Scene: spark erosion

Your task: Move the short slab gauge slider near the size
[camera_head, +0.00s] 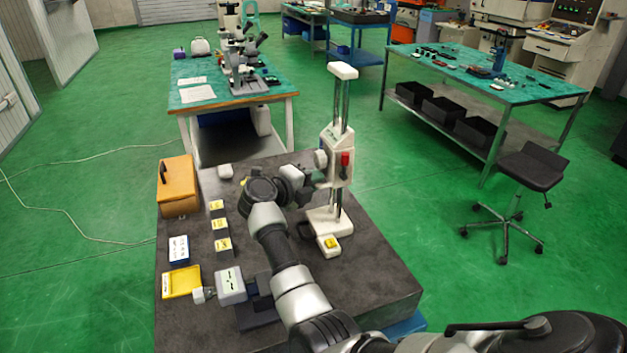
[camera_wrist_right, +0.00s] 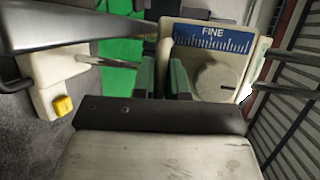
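The slab gauge stands on the dark table, with a white base (camera_head: 327,222), two upright columns and a white top cap (camera_head: 342,71). Its white slider (camera_head: 338,152) sits partway up the columns, with a red knob (camera_head: 345,158) and a round pale knob on its left. My right gripper (camera_head: 309,184) is beside the slider's lower left. My left gripper is out of view.
On the dark table (camera_head: 365,290) are an orange-brown box (camera_head: 178,188), several small yellow-topped blocks, a yellow tray (camera_head: 181,282) and a grey display instrument (camera_head: 230,286). A stool (camera_head: 533,168) stands right. Green floor (camera_head: 420,215) is open beyond the table.

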